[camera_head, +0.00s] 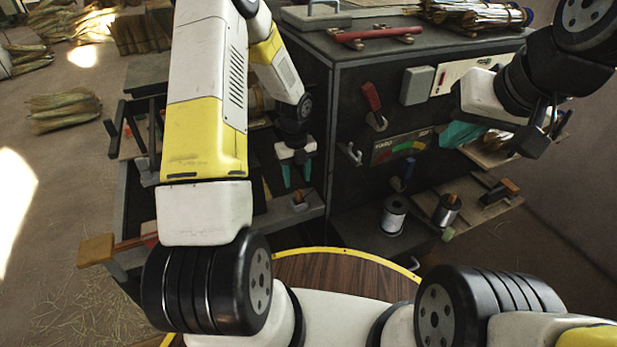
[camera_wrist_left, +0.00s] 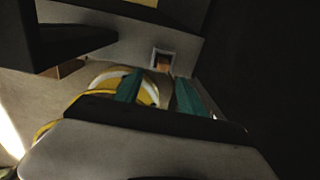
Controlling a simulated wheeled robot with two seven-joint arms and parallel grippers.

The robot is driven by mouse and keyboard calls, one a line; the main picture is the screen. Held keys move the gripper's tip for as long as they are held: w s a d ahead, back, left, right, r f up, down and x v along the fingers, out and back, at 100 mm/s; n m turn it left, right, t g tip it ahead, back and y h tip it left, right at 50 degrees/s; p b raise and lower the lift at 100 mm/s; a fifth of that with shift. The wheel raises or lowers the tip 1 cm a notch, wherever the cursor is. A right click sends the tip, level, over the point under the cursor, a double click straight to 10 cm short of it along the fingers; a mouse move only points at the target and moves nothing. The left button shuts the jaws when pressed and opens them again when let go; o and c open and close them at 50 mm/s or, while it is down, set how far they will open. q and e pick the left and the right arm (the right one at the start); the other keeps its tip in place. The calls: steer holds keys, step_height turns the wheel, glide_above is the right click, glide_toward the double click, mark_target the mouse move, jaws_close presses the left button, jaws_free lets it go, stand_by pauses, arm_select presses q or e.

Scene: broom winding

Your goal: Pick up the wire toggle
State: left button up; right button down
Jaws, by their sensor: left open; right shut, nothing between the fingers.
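A small tan wooden piece, which looks like the wire toggle (camera_head: 299,198), sits in a pale square holder on a grey ledge at the left of the dark cabinet. In the left wrist view the wooden piece (camera_wrist_left: 163,63) shows inside its square holder, beyond the fingertips. My left gripper (camera_head: 297,186) is open, its two teal fingers pointing down just above and beside the holder. The fingers also show in the left wrist view (camera_wrist_left: 160,82), with nothing between them.
A white wire spool (camera_head: 393,214) and a dark spool (camera_head: 446,209) stand low at the cabinet's front right. A round wooden surface with a yellow rim (camera_head: 335,268) lies in front.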

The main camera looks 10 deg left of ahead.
mark_target(298, 191)
arm_select(q)
steer(key=f, duration=0.8)
steer(key=shift+w, duration=0.35)
steer(key=shift+r, duration=0.1)
steer(key=shift+c, duration=0.5)
jaws_close()
